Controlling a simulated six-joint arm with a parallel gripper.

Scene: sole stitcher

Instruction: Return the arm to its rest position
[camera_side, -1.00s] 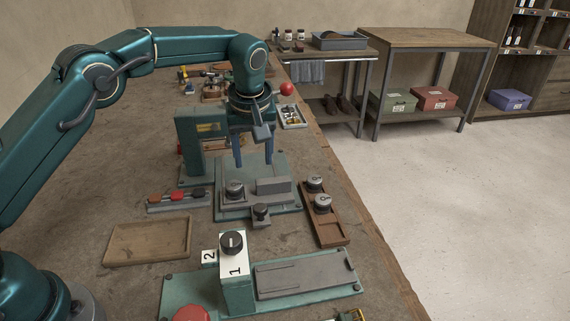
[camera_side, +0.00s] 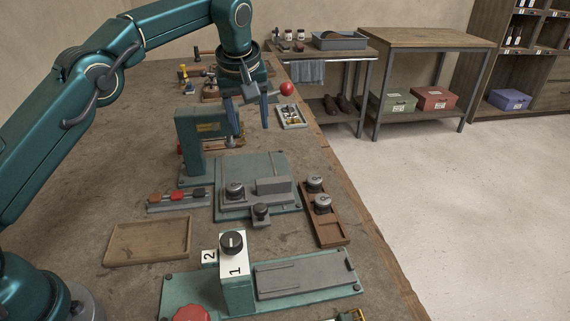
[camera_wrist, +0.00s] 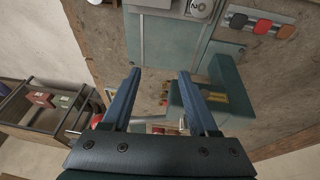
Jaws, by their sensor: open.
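My gripper (camera_side: 248,116) is open and empty, raised above the back part of the workbench, beside the head of the green stitching machine (camera_side: 200,145). Its two blue fingers point down and stand well apart. In the wrist view my gripper (camera_wrist: 158,80) shows nothing between its fingers but bench top and the machine's parts. Behind the right finger there, the green machine arm (camera_wrist: 235,88) is partly hidden. The arm is bent, with its upper joint near the top edge of the side view.
The machine bed (camera_side: 245,172) carries a grey block and a round dark-topped piece. A brown wooden rack (camera_side: 330,228) holds similar round pieces.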

